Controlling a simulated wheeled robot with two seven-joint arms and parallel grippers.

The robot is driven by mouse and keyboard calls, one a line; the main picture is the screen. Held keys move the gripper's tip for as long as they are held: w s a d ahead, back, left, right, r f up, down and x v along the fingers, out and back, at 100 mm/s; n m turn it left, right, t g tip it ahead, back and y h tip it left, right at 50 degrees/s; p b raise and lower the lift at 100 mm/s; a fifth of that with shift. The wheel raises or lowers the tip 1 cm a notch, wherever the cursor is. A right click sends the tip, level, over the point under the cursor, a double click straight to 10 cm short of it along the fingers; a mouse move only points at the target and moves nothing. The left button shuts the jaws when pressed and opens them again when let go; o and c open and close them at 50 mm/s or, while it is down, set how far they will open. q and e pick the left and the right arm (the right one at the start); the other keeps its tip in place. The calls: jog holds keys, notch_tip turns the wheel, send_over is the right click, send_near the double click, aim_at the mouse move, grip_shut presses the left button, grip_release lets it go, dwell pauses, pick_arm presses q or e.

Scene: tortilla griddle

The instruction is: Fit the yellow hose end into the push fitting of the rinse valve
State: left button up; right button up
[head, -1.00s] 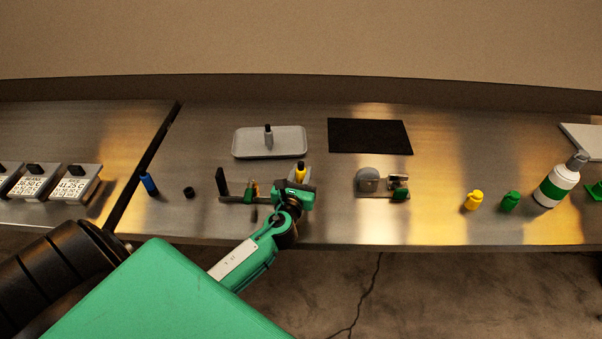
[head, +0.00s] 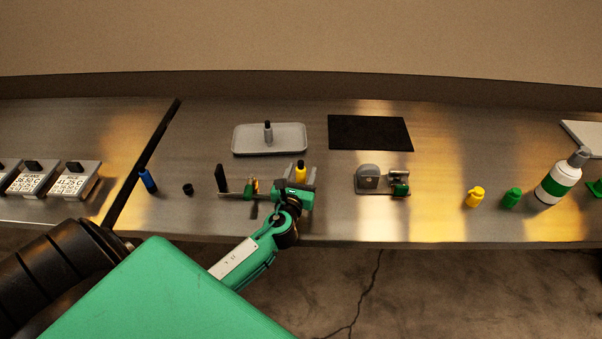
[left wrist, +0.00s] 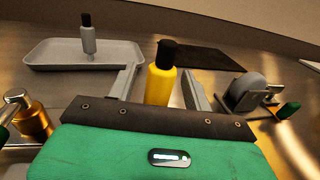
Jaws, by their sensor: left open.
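The yellow hose end (head: 300,172) appears as an upright yellow cylinder with a black tip. It also shows in the middle of the left wrist view (left wrist: 160,86). My left gripper (head: 301,179) is open, with one finger on either side of it; I cannot tell whether they touch it. The gripper body hides its lower part. To the right, a grey fixture with a rounded block and a green and metal part (head: 383,182) looks like the rinse valve. It also shows in the left wrist view (left wrist: 250,92). Its push fitting is too small to make out.
A rack with a black upright and brass and green parts (head: 238,192) stands just left of the gripper. A grey tray (head: 245,146) holding a grey bottle and a black mat (head: 370,133) lie behind. Yellow (head: 474,197) and green (head: 511,198) containers stand right.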

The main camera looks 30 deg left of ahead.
pick_arm(q)
jog(key=b+v, duration=0.3)
jog(key=v, duration=0.9)
jog(key=shift+s+d+f, duration=0.1)
jog(key=shift+d+f, duration=0.05)
jog(key=shift+v, duration=0.75)
